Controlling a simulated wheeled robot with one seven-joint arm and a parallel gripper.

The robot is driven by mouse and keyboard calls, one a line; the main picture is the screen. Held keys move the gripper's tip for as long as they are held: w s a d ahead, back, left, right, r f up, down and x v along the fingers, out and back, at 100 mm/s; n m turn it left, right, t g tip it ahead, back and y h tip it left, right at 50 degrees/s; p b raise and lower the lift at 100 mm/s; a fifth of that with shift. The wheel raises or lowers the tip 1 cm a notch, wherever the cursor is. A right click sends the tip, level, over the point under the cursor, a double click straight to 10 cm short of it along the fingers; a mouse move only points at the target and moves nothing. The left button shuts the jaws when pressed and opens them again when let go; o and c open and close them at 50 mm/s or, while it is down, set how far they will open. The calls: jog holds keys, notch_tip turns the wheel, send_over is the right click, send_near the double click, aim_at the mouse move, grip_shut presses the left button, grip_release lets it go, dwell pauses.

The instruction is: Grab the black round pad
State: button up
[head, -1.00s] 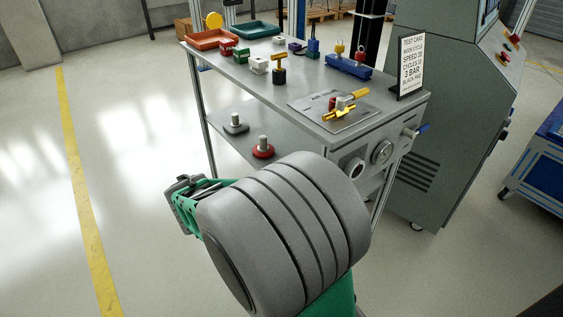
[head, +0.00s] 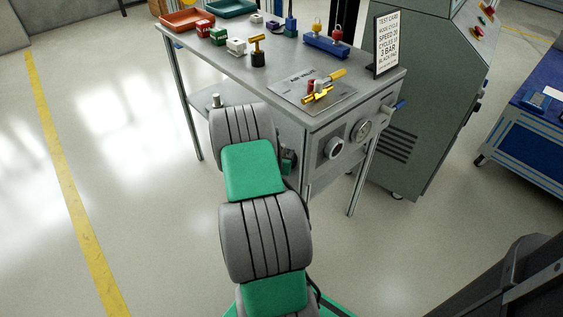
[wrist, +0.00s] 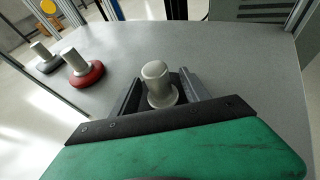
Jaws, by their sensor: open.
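In the wrist view, my gripper (wrist: 160,77) is open low over a grey shelf. A silver upright post (wrist: 156,82) stands between its two dark fingers, with a gap visible on the left. The pad under this post is mostly hidden by the gripper, so I cannot tell its colour. To the left stand a red round pad (wrist: 86,78) with a silver post and, beyond it, a dark round pad (wrist: 48,66) with a similar post. In the head view my arm hides most of the lower shelf; one post top (head: 216,100) shows.
The upper tabletop holds an orange tray (head: 187,19), several small coloured blocks, a blue fixture (head: 326,45), a metal plate with yellow-handled parts, and a test card (head: 386,45). A grey cabinet (head: 420,110) stands right. Table legs flank the shelf; floor at left is clear.

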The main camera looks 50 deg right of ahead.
jog(key=shift+w+d, duration=0.1)
jog(key=shift+d, duration=0.05)
jog(key=shift+c, duration=0.2)
grip_shut()
jog(key=shift+r, duration=0.1)
dwell(0.5)
